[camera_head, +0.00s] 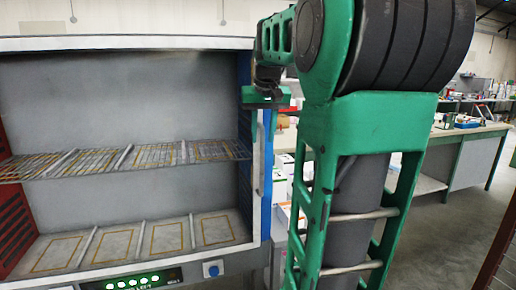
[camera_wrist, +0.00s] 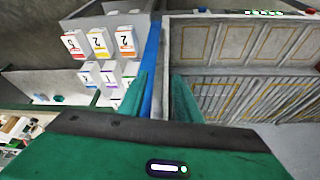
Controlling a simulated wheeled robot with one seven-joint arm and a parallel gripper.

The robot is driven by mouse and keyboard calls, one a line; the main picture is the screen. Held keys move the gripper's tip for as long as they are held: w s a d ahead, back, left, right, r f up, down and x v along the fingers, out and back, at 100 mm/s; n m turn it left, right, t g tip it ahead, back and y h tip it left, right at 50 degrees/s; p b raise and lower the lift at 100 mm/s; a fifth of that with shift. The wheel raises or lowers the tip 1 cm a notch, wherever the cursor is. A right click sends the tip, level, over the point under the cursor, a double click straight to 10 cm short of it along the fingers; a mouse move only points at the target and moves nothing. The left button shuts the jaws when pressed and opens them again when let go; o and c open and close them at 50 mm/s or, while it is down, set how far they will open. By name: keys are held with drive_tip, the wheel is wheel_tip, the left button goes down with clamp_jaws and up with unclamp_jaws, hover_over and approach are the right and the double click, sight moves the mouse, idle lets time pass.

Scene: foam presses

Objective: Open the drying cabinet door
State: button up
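The drying cabinet (camera_head: 130,95) fills the left of the head view, its inside plainly visible. A pale door frame (camera_head: 110,43) borders its front, and the door looks shut; I cannot tell any clear panel from empty space. A pale upright handle (camera_head: 257,165) is on the frame's right side. My gripper (camera_head: 266,102) is at the right edge of the frame, near the handle's upper end. In the wrist view my gripper's green fingers (camera_wrist: 160,98) stand apart, with the pale frame edge and blue side wall showing between and beyond them. Contact with the handle is hidden.
Inside the cabinet are a wire shelf (camera_head: 130,157) and a floor with framed panels (camera_head: 145,240). A control panel (camera_head: 135,282) sits below. Numbered boxes (camera_wrist: 98,42) stand beside the blue wall. A workbench (camera_head: 470,140) is at the right, with open floor before it.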

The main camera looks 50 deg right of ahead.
sight(261, 141)
drive_tip(key=shift+x, duration=2.55)
clamp_jaws()
drive_tip(key=shift+a, duration=0.1)
